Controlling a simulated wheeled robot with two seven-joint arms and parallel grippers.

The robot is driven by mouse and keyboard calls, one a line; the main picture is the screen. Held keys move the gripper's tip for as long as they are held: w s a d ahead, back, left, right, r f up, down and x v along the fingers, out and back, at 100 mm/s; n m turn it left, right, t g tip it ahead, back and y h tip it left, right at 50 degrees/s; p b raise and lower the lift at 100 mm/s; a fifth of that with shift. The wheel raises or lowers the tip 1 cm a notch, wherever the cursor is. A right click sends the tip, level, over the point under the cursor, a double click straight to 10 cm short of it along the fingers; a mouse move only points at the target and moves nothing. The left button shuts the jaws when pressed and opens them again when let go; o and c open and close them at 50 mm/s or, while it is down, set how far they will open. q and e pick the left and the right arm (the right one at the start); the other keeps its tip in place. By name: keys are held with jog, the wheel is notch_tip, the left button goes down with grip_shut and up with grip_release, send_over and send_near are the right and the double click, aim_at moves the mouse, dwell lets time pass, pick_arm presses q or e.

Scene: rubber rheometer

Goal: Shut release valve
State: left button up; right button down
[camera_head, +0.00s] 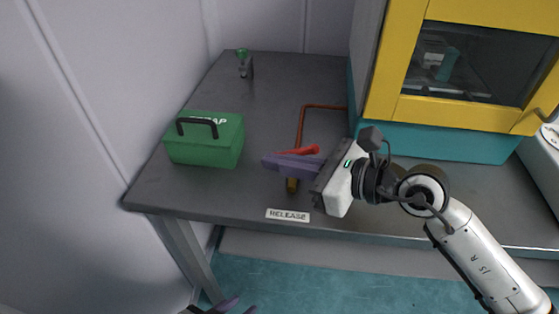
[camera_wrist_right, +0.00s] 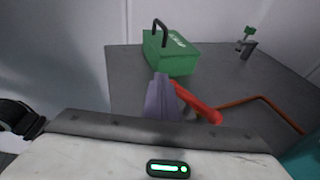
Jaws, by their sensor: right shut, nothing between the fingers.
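The release valve has a red lever handle (camera_head: 305,150), a brass body (camera_head: 292,185) and a white "RELEASE" label (camera_head: 288,215) at the table's front edge. In the head view the handle lies roughly level, its free end to the right. My right gripper (camera_head: 272,162) is shut and empty, its purple fingers over the valve, just in front of the handle and hiding part of it. In the right wrist view the red handle (camera_wrist_right: 198,103) runs close along the right side of the fingers (camera_wrist_right: 160,88); contact is unclear. My left gripper (camera_head: 236,306) is mostly cut off at the bottom edge.
A copper pipe (camera_head: 300,122) runs back from the valve, then right to the yellow and teal machine (camera_head: 435,143). A green box with a black handle (camera_head: 205,150) stands at left. A small green-topped fitting (camera_head: 243,63) is at the back. The grey table (camera_head: 262,95) between is clear.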

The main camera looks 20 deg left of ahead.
pick_arm(q)
jog(key=shift+f, duration=0.1)
pick_arm(e)
jog(key=shift+w, duration=0.1)
dwell(0.4)
